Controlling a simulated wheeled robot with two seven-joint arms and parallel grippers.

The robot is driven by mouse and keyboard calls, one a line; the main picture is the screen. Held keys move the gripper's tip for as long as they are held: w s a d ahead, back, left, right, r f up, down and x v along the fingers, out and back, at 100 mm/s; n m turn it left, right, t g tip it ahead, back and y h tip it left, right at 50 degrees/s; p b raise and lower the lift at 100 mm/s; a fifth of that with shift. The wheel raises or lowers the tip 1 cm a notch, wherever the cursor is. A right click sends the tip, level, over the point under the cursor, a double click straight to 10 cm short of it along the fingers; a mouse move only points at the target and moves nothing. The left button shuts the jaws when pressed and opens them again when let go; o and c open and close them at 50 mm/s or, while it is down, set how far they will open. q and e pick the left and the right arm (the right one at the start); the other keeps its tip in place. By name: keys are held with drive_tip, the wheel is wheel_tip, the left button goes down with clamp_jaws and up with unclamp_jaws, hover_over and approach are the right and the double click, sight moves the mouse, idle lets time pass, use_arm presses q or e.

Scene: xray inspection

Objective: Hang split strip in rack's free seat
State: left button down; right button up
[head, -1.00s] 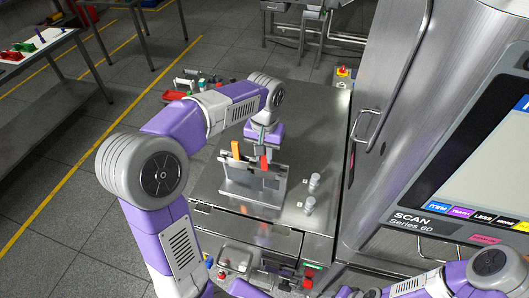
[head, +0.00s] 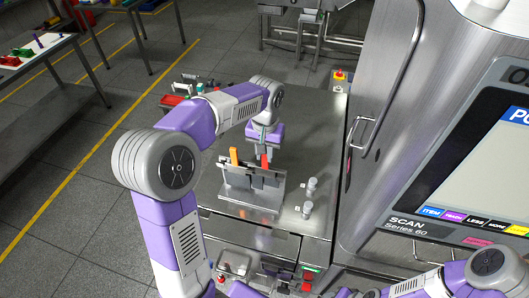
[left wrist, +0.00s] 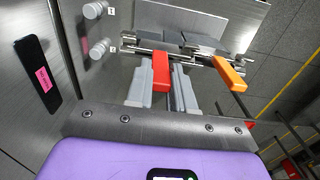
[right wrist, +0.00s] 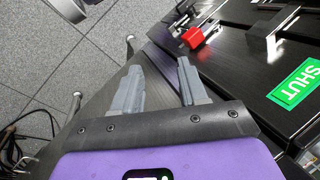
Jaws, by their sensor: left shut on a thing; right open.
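The metal rack (head: 250,198) stands on the steel cabinet top, with grey plates on its upper bar. A red strip end (left wrist: 161,72) stands up at the rack, between the fingers of my left gripper (left wrist: 161,82), which is shut on it. The red end also shows in the head view (head: 264,160) under my left gripper (head: 264,154). An orange strip end (head: 234,156) stands to its left, apart from the gripper; it shows in the left wrist view too (left wrist: 229,72). Whether the red strip is seated is hidden. My right gripper (right wrist: 158,75) is open and empty.
Two knobs (head: 309,197) stand right of the rack. The steel scanner with its screen (head: 490,180) borders the cabinet on the right. A red block (right wrist: 193,37) and a green SHUT label (right wrist: 297,85) lie near my right gripper. Small parts sit behind the rack.

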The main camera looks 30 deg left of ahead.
use_arm(q)
drive_tip(key=shift+f+b, duration=0.65)
drive_tip(key=shift+f, duration=0.4)
idle(0.4)
drive_tip(key=c, duration=0.9)
unclamp_jaws()
wheel_tip(320, 180, up, 8)
drive_tip(key=shift+f+p, duration=0.2)
drive_tip(key=shift+p, duration=0.3)
